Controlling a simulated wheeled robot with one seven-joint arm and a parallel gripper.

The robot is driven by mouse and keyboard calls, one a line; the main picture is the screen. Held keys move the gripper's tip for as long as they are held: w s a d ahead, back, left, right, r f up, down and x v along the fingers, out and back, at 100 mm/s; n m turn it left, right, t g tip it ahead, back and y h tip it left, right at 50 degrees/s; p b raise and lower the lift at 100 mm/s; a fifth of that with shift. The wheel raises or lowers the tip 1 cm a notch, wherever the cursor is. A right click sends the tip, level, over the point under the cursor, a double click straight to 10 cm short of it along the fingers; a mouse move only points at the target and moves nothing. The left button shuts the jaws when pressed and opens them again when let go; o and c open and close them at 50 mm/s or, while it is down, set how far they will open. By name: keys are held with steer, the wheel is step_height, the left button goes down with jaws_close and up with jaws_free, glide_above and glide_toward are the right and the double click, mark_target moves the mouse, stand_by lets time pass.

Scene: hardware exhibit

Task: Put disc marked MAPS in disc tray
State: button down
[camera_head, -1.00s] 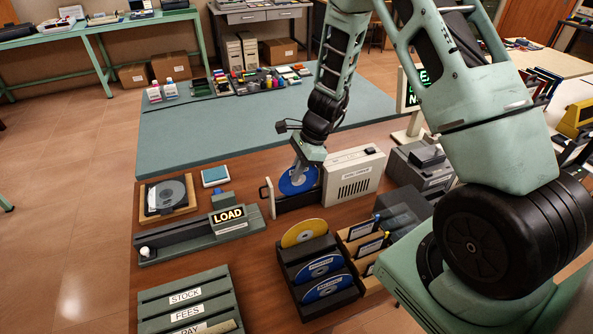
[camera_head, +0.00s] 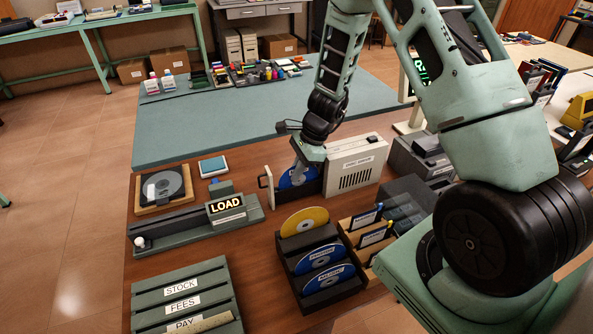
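My gripper (camera_head: 299,170) points down at the disc tray and appears shut on the top edge of a blue disc (camera_head: 290,181). The fingers hide part of the disc, and I cannot read its label. The disc stands roughly upright, its lower part hidden behind the front wall of the disc tray (camera_head: 293,195). The dark tray juts left from the beige drive (camera_head: 355,166) and has a handle at its left end. I cannot tell whether the disc rests on the tray's bottom.
A black rack (camera_head: 318,300) in front holds a yellow disc (camera_head: 304,221) and blue discs (camera_head: 319,257). A LOAD-signed device (camera_head: 200,222) stands left of the tray. A slotted green holder (camera_head: 183,300) is at front left. Wooden holders with labelled cards (camera_head: 370,238) stand right of the rack.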

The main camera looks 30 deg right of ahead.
stand_by(0.3)
steer(key=c, duration=1.6)
jaws_free()
step_height(320, 180, up, 8)
steer(key=p, duration=0.7)
steer(key=shift+r, duration=0.1)
